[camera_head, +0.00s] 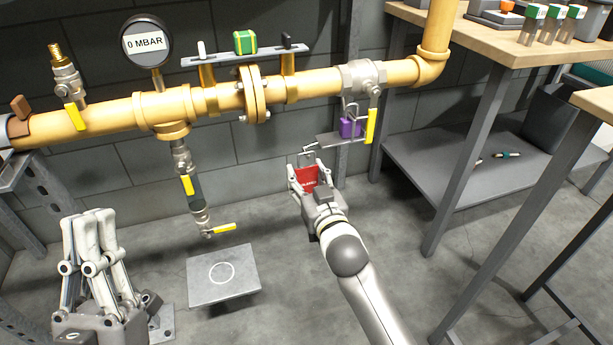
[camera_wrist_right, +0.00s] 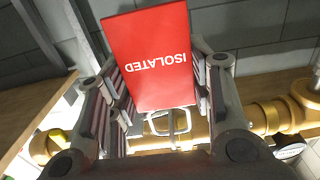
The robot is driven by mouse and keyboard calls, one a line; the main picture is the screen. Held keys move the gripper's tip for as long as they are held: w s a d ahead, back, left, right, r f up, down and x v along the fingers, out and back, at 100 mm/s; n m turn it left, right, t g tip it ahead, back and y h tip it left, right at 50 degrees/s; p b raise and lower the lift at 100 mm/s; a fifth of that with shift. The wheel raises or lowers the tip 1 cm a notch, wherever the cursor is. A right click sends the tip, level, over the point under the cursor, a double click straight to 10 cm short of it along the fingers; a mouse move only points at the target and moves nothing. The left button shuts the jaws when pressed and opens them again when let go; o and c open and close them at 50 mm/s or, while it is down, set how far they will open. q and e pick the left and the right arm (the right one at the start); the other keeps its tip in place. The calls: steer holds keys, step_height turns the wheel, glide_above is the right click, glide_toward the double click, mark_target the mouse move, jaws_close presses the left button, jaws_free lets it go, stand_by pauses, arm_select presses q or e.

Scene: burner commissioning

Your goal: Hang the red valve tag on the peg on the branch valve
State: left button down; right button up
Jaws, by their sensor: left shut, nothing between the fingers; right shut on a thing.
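The red tag (camera_head: 309,178) is held between the fingers of my right gripper (camera_head: 306,172), which is shut on it. In the right wrist view the tag (camera_wrist_right: 152,60) reads ISOLATED upside down. Its wire hanger (camera_head: 307,156) stands above the gripper, near the left end of a small grey plate (camera_head: 328,139); I cannot tell if they touch. A valve (camera_head: 362,78) with a yellow handle (camera_head: 371,126) is above right of the tag. I cannot make out a peg clearly. My left gripper (camera_head: 92,220) is shut and empty at lower left.
A purple padlock (camera_head: 350,127) is above the plate. The yellow pipe (camera_head: 215,98) with a 0 MBAR gauge (camera_head: 146,43) runs along the wall. A square plate (camera_head: 222,292) lies below the branch. A workbench (camera_head: 500,45) with a lower shelf stands right.

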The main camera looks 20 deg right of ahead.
steer(key=o, duration=0.8)
steer(key=shift+o, duration=0.2)
